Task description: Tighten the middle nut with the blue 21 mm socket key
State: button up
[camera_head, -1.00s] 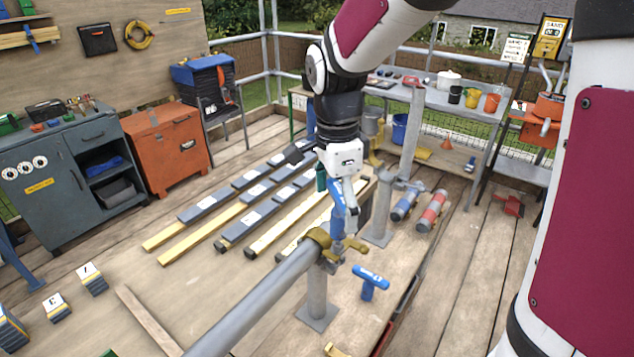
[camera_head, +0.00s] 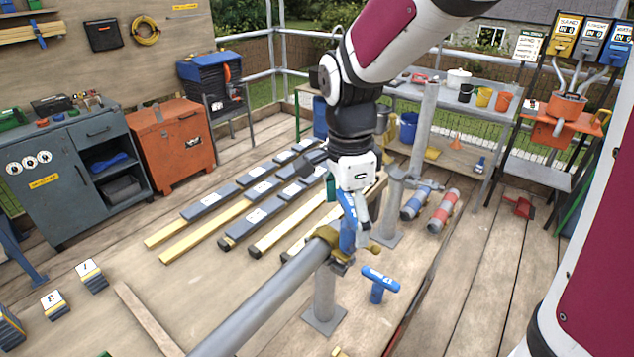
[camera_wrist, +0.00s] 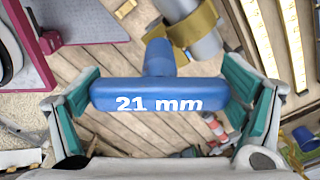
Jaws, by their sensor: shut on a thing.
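My gripper (camera_head: 357,213) is shut on the blue 21 mm socket key (camera_head: 347,232). In the wrist view the key's T-handle (camera_wrist: 160,95), marked "21 mm", lies across between the teal finger pads, with its shaft pointing away. The key is just above and beside a brass-coloured clamp (camera_head: 327,234) around the grey pipe, on an upright post; the clamp also shows in the wrist view (camera_wrist: 192,34). The key's socket end and the middle nut are hidden or too small to make out, so I cannot tell whether they touch.
A second blue T-handled tool (camera_head: 379,283) stands right of the post (camera_head: 324,295). The grey pipe (camera_head: 262,306) runs toward the lower left. Battens and slates (camera_head: 245,215) lie at left.

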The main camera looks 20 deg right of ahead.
jog(key=shift+f, duration=0.25)
jog(key=m, duration=0.5)
jog(key=shift+m+b, duration=0.4)
jog(key=shift+r+p, duration=0.1)
jog(key=shift+p, duration=0.2)
jog(key=shift+w+m+g+p, duration=0.15)
jog(key=shift+m+g+p, duration=0.15)
jog(key=shift+m+p, duration=1.7)
jog(key=shift+d+m+p, duration=0.15)
jog(key=shift+m+p, duration=1.05)
jog(key=shift+m, duration=0.9)
